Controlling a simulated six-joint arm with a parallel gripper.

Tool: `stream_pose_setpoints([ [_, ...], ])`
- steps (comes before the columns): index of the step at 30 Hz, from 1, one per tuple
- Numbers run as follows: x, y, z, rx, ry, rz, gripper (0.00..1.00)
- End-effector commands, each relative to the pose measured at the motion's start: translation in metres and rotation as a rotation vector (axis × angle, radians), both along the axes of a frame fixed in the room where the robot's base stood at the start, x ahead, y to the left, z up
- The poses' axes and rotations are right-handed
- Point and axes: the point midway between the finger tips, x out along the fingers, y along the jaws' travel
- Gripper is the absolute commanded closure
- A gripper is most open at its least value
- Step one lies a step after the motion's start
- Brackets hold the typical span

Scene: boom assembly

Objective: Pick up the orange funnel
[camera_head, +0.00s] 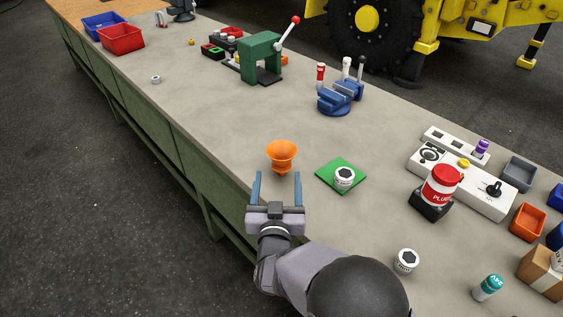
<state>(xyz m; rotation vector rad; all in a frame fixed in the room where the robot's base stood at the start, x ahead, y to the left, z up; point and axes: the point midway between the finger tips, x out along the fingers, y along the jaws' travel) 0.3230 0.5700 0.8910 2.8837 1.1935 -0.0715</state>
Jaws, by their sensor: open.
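The orange funnel (282,152) stands upright near the left edge of the bench, wide mouth up and narrow end down. My gripper (278,182) is open, with its two blue-grey fingers pointing at the funnel from the near side. The fingertips appear just short of the funnel's lower part, one to each side of it in the picture. Nothing shows between the fingers. I cannot tell the exact height of the fingers above the bench.
A green mat (326,175) with a white capped part (344,177) lies right of the funnel. A red container (441,186) stands further right. A blue vise (340,97) and green press (260,57) stand behind. The bench left of the funnel ends close by.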

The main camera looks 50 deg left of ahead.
Motion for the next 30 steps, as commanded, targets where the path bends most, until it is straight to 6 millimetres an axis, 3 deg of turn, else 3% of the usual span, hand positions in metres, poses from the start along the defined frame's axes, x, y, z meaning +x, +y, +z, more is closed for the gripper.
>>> stream_pose_setpoints([
  [3,0.0,0.0,-0.021,-0.003,0.0,0.0,0.33],
  [6,0.0,0.0,-0.029,0.0,0.0,0.0,0.33],
  [30,0.028,0.021,-0.029,0.001,0.001,-0.002,0.33],
])
